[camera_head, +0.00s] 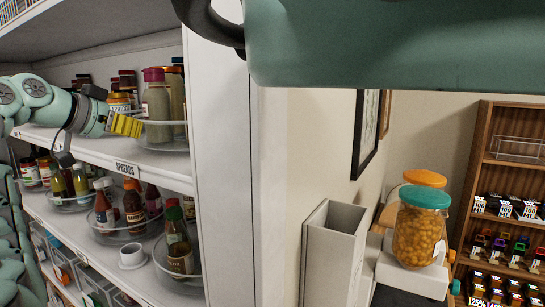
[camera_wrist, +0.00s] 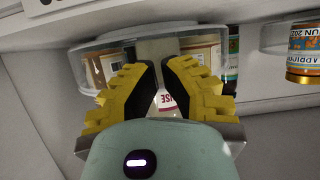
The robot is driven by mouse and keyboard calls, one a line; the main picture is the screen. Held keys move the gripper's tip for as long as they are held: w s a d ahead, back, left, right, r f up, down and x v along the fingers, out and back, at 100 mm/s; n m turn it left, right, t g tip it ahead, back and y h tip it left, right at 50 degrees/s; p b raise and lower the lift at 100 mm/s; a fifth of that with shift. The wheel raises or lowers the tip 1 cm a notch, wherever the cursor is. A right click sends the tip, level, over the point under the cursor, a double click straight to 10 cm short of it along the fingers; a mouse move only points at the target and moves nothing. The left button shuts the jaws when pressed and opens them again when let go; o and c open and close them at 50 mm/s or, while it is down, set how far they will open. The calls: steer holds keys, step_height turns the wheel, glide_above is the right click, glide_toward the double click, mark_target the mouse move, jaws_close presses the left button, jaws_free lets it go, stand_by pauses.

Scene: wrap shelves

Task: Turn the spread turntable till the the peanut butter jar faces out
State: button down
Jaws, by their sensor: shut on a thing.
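The spread turntable (camera_head: 168,143) is a clear, low-rimmed tray on the shelf above the SPREADS label (camera_head: 126,169); its rim also shows in the wrist view (camera_wrist: 88,58). A pale bottle with a magenta cap (camera_head: 155,100) stands on it. My gripper (camera_head: 138,127) reaches in from the left at the bottle's lower part. In the wrist view, my yellow-backed fingers (camera_wrist: 160,70) are shut on the pale bottle (camera_wrist: 165,48), one on each side. Jars with tan labels stand beside it, partly hidden by the fingers. I cannot tell which jar is the peanut butter.
An apricot jar with a gold lid (camera_wrist: 303,76) stands on a neighbouring turntable, close by. The shelf's white side post (camera_head: 222,160) is right of the turntable. Bottles on turntables (camera_head: 130,210) fill the shelf below.

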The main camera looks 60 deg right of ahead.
steer(key=shift+w+d+b, duration=0.25)
steer(key=shift+w+b, duration=0.05)
steer(key=shift+w, duration=0.1)
steer(key=shift+d, duration=0.15)
